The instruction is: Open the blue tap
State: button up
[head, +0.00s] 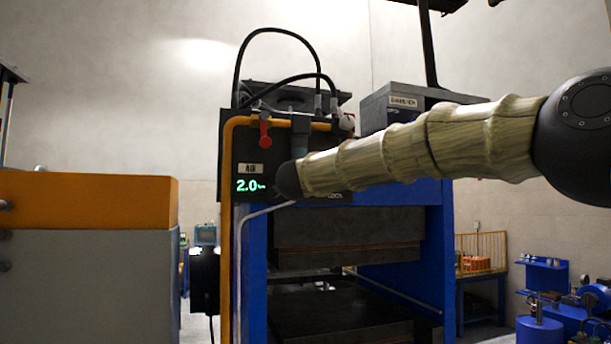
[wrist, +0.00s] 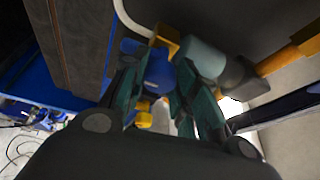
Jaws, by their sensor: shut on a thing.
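The blue tap (wrist: 158,73) shows in the wrist view between the two dark green fingers of my gripper (wrist: 155,88). The fingers are shut on it, one on each side. A yellow fitting (wrist: 165,42) sits just beyond the tap, with more yellow parts below it. In the head view my sleeved arm reaches left across the front of the press. There I cannot make out the blue tap or my fingers. The tap's exact angle is hard to tell.
A red tap (head: 264,131) and a green display (head: 251,185) reading 2.0 are on the dark panel of the blue press (head: 432,260). A yellow pipe (head: 227,220) runs down its left side. A grey-teal cylinder (wrist: 203,57) stands close to my fingers.

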jog(key=shift+m, duration=0.3)
jog(key=o, duration=1)
jog(key=shift+d, duration=0.1)
jog(key=shift+s, duration=0.15)
jog(key=s+f, duration=0.1)
jog(key=s, duration=1)
jog(key=shift+s+a, duration=0.3)
jog(key=shift+a, duration=0.15)
jog(key=shift+f, duration=0.1)
